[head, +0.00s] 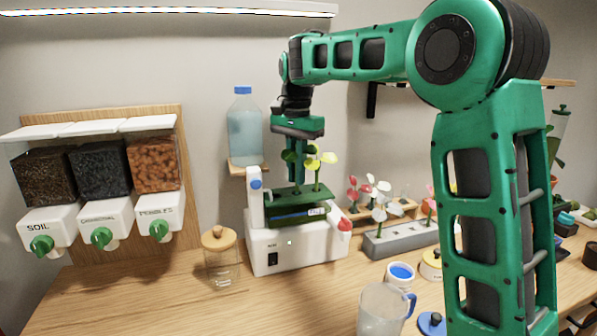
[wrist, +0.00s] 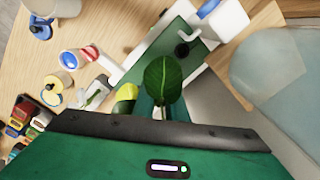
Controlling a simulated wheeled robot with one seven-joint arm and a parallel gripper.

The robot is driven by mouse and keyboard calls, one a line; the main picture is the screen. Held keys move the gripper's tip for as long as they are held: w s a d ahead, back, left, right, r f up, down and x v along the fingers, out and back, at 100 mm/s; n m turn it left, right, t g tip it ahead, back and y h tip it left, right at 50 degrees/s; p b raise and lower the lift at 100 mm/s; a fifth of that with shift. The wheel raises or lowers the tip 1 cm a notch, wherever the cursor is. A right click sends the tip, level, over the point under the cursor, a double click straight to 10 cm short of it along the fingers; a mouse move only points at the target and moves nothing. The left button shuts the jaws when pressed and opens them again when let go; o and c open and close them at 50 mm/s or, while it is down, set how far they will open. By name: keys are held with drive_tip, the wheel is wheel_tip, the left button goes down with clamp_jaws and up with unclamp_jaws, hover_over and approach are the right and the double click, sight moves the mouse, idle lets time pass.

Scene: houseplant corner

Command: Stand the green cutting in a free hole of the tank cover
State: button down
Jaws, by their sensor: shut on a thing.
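My gripper (head: 297,178) points down over the white tank unit (head: 285,258) and is shut on the green cutting (head: 289,156). In the wrist view the green cutting's broad dark leaf (wrist: 163,79) rises in front of the gripper; its stem is mostly hidden. The green tank cover (head: 281,203) lies just below the fingertips. I cannot tell whether the stem's lower end touches it. The cover also shows in the wrist view (wrist: 157,52), with a dark free hole (wrist: 182,50). A yellow cutting (head: 327,158) stands at the cover's right; its leaf shows beside the green one (wrist: 126,98).
A blue-capped water bottle (head: 244,130) stands behind the tank unit. A lidded jar (head: 220,260) is at left, and a grey rack (head: 400,238) with pink and white cuttings at right. A clear jug (head: 382,308) and a white cup (head: 400,276) stand in front.

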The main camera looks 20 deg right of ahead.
drive_tip(key=shift+f, duration=0.85)
idle(0.3)
drive_tip(key=c, duration=1.7)
unclamp_jaws()
drive_tip(key=o, duration=0.4)
drive_tip(key=shift+r, duration=3.5)
